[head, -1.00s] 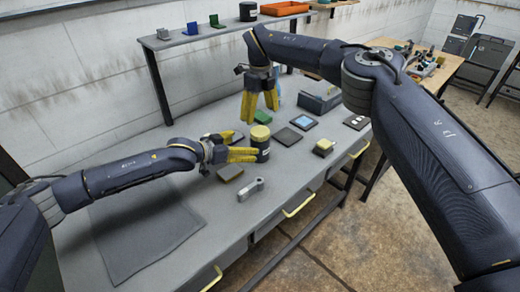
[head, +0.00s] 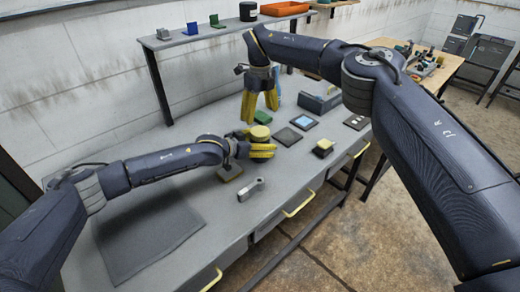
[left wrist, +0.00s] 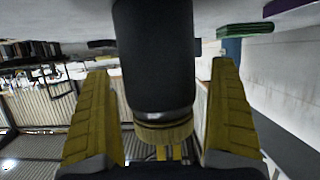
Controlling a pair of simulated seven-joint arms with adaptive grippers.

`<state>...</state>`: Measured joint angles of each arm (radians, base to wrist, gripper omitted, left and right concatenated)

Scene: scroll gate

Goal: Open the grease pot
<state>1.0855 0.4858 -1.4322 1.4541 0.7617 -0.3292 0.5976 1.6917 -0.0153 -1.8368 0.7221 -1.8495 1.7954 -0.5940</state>
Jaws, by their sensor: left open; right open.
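The grease pot is a dark cylinder with a dull yellow lid (head: 260,132), standing on the grey bench; its body is mostly hidden by my left gripper in the head view. My left gripper (head: 266,149) is open, with its yellow fingers level at the pot. In the left wrist view, which looks upside down, the dark pot body (left wrist: 155,60) stands between the two fingers, with gaps visible beside it; its yellowish lid (left wrist: 163,134) shows lower down. My right gripper (head: 260,103) is open and empty, pointing down above and behind the pot.
Dark flat pads (head: 288,136) and a small yellow-topped box (head: 323,148) are to the right. A grey mat (head: 140,235) covers the clear left part of the bench.

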